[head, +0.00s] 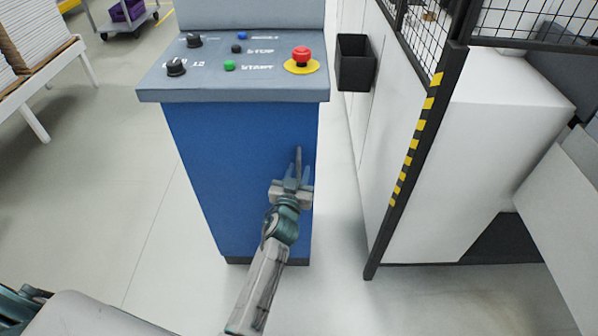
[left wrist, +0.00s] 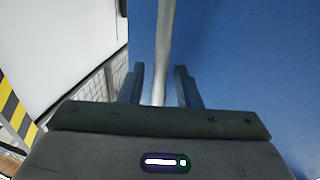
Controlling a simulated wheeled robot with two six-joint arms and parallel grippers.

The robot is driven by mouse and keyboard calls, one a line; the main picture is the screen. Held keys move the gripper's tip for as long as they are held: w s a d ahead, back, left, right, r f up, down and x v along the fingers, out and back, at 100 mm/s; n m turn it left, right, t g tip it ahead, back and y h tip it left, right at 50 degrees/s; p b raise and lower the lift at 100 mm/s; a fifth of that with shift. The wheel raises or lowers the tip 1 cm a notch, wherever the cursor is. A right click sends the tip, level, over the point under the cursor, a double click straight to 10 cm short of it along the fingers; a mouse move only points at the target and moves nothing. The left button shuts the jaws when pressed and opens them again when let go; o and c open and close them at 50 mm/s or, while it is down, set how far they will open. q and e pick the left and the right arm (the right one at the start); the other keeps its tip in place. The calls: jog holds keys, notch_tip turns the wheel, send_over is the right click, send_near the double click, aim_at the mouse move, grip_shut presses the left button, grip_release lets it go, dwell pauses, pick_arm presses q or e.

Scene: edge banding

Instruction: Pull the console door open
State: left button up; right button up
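The console (head: 225,88) has a blue front door (head: 235,160), which looks shut; blue also fills much of the left wrist view (left wrist: 250,70). A thin grey upright handle (head: 298,158) stands near the door's right edge. My left gripper (head: 293,183) is at the handle, low on the front. In the left wrist view the handle (left wrist: 165,30) runs down between the two fingers of the left gripper (left wrist: 158,88). The fingers are apart, with gaps visible on both sides of the handle. My right gripper is not in view.
The console top carries a red emergency button (head: 301,56) and several knobs. A black bin (head: 355,62) hangs on a white cabinet to the right. A black-and-yellow striped fence post (head: 416,140) stands there too. The floor (head: 100,190) left of the console is clear.

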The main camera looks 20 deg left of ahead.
pick_arm(q)
jog(key=shift+w, duration=0.45)
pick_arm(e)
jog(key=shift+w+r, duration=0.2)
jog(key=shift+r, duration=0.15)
pick_arm(q)
jog(key=shift+c, duration=0.4)
grip_shut()
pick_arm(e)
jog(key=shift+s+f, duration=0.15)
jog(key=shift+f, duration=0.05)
pick_arm(q)
jog(key=shift+s, duration=0.1)
